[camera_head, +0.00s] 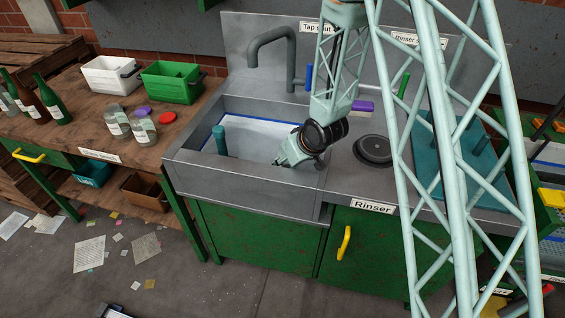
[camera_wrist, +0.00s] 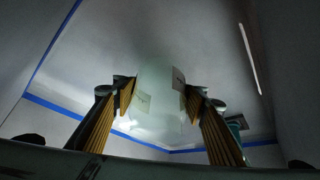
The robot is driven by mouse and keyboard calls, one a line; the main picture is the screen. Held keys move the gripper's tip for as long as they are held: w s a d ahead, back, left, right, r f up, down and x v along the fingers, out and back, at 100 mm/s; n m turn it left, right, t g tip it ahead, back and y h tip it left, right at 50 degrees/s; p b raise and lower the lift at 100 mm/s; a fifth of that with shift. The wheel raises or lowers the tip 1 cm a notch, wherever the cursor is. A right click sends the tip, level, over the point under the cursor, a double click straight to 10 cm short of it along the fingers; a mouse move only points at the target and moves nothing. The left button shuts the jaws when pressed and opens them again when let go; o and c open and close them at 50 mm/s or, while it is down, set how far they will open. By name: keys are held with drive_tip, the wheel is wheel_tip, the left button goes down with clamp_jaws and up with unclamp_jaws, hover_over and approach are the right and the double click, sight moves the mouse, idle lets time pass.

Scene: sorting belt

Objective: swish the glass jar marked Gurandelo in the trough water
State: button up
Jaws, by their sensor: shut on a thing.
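My gripper (camera_head: 292,156) reaches down into the grey metal trough (camera_head: 235,194) in the head view. In the wrist view my gripper (camera_wrist: 157,97) is shut on a pale, see-through glass jar (camera_wrist: 158,112), with a ribbed finger on each side. The jar has light label patches, too blurred to read. In the head view the jar is hidden behind the gripper and trough wall. The trough interior (camera_head: 255,133) is pale with a blue line around its walls. Whether the jar touches the water I cannot tell.
A teal post (camera_head: 220,141) stands in the trough's left part, and a tap (camera_head: 272,40) arches over its back. The round rinser (camera_head: 374,150) is right of the trough. Jars (camera_head: 118,121), bottles (camera_head: 50,98) and two bins (camera_head: 172,82) stand on the left bench.

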drive_tip(key=shift+s+d+f, duration=0.15)
drive_tip(key=shift+s+d, duration=0.1)
drive_tip(key=shift+d, duration=0.25)
drive_tip(key=shift+s+d+f, duration=0.15)
drive_tip(key=shift+s+d, duration=0.1)
drive_tip(key=shift+d, duration=0.2)
drive_tip(key=shift+s+f, duration=0.1)
drive_tip(key=shift+f, duration=0.05)
drive_tip(key=shift+s+d+f, duration=0.1)
drive_tip(key=shift+w+a, duration=0.4)
drive_tip(key=shift+a, duration=0.3)
drive_tip(key=a, duration=0.1)
drive_tip(key=w+a, duration=0.1)
drive_tip(key=shift+a, duration=0.3)
drive_tip(key=shift+w+a+r, duration=0.1)
drive_tip(key=shift+w+a, duration=0.05)
drive_tip(key=shift+a, duration=0.5)
drive_tip(key=shift+w+a+r, duration=0.15)
drive_tip(key=shift+a, duration=0.45)
drive_tip(key=shift+w+a+r, duration=0.1)
drive_tip(key=shift+w+a, duration=0.05)
drive_tip(key=shift+a, duration=0.5)
drive_tip(key=shift+d, duration=0.1)
